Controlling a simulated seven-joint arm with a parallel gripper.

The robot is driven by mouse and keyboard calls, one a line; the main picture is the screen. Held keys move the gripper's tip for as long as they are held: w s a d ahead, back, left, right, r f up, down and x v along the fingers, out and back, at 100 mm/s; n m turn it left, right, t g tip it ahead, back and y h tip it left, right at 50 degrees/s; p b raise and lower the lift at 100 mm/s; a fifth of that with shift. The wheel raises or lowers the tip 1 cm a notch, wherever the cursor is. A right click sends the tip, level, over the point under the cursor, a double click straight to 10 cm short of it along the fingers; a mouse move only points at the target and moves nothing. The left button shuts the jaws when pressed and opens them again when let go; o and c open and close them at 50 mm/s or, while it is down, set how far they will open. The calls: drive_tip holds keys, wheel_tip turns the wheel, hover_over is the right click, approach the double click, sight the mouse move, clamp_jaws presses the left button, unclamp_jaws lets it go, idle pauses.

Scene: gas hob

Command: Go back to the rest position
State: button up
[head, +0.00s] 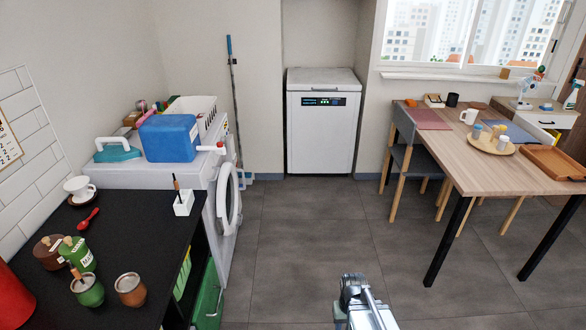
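My arm shows at the bottom centre of the head view, above the grey tiled floor (315,245). Only a grey and white link of it is visible. The fingertips cannot be made out, so whether my gripper is open, shut or holding something is hidden. The visible part of the arm is apart from the counter on the left and the table on the right.
A black counter (135,225) with jars and a cup (80,188) stands at left, beside a washing machine (228,200) with a blue container (168,138) on top. A white appliance (322,130) is at the back. A wooden table (480,170) stands right. The middle floor is clear.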

drive_tip(key=s+f+g, duration=0.2)
drive_tip(key=s+f, duration=0.5)
drive_tip(key=s, duration=0.5)
drive_tip(key=s+f+g, duration=0.3)
drive_tip(key=s+f, duration=0.5)
drive_tip(key=s, duration=0.5)
drive_tip(key=shift+g, duration=0.3)
